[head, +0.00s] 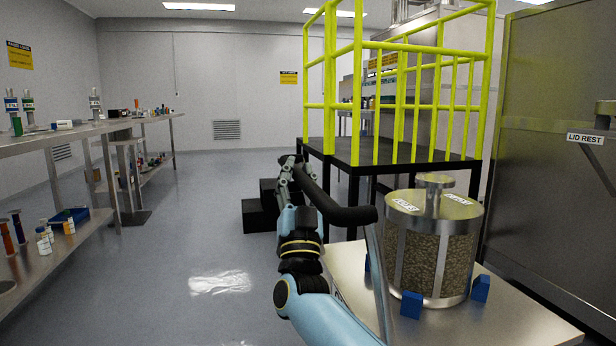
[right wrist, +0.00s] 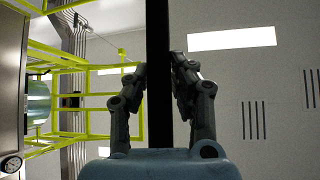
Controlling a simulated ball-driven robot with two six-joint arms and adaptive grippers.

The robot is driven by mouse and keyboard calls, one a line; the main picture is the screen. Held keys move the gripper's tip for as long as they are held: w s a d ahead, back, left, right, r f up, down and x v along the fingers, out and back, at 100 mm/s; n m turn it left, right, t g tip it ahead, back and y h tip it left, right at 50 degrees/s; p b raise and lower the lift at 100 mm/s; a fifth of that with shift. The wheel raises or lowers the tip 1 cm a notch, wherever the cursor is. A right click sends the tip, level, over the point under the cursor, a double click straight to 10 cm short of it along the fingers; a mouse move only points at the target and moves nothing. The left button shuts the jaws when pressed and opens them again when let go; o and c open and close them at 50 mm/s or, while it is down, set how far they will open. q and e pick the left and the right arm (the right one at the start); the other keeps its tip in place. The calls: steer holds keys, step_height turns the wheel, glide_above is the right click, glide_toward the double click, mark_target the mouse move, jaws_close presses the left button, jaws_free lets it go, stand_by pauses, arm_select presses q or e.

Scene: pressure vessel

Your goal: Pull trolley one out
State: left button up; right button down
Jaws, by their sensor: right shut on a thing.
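The trolley (head: 510,318) has a pale flat top at the lower right of the head view. Its black handle bar (head: 345,214) runs along its left end on a grey metal post. My right gripper (head: 288,168) is shut on the handle bar. In the right wrist view the bar (right wrist: 158,60) passes upright between the gripper's two fingers (right wrist: 160,88). A drum (head: 440,255) with brown granular contents and a metal lid stands upright on the trolley, between blue blocks (head: 411,304). My left gripper is not in view.
A black platform (head: 372,153) with yellow railings (head: 358,85) stands behind the trolley, with dark steps (head: 258,216) at its left. A metal cabinet with a "LID REST" label (head: 585,138) is at right. Steel benches (head: 70,255) line the left. The floor (head: 175,240) between is clear.

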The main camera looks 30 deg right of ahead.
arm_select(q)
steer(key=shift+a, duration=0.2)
arm_select(e)
steer(key=shift+w+a+f, duration=0.1)
steer(key=shift+a+f, duration=0.1)
steer(key=shift+a, duration=0.3)
steer(key=c, duration=1.1)
jaws_free()
steer(key=shift+r, duration=0.1)
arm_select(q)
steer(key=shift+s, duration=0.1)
arm_select(e)
steer(key=v, duration=1.2)
